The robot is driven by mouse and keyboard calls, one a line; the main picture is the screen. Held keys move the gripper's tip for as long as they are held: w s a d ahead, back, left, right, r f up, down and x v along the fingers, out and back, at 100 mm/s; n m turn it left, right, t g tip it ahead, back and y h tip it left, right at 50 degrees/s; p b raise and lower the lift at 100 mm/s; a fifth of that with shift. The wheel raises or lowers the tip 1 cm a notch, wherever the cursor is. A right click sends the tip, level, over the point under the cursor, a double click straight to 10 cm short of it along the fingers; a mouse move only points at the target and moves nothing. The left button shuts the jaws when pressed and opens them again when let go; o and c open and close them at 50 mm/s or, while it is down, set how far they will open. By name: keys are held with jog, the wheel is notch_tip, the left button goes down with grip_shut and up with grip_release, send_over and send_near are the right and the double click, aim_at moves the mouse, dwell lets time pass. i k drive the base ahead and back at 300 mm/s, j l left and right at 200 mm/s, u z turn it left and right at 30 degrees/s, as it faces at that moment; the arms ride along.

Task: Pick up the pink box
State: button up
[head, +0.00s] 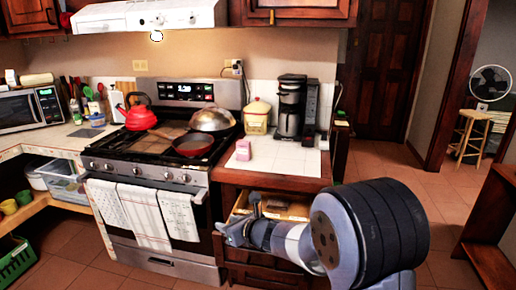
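The pink box (243,150) is small and stands upright on the white tiled counter (285,160), near its left end beside the stove. My gripper (232,215) is lower in the picture, in front of the counter's drawers and below the box, apart from it. Its two fingers look spread, with nothing visible between them. My arm hides part of the drawer front.
A cream canister (257,116) and a black coffee maker (290,106) stand behind the box. The stove (160,150) on the left holds a red kettle (139,112) and pans. An open drawer (290,208) shows below the counter.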

aim_at(243, 147)
jog(key=i+l+z, duration=0.2)
jog(key=z, duration=0.15)
jog(key=i+l+z, duration=0.15)
jog(key=i+z, duration=0.6)
jog(key=i+l+u, duration=0.1)
jog(key=i+u, duration=0.25)
jog(key=i, duration=0.15)
jog(key=i+l+u, duration=0.2)
jog(key=i+u, duration=0.6)
jog(key=i+l+u, duration=0.15)
jog(key=u, duration=0.35)
jog(key=i+l+u, duration=0.3)
jog(key=u, duration=0.15)
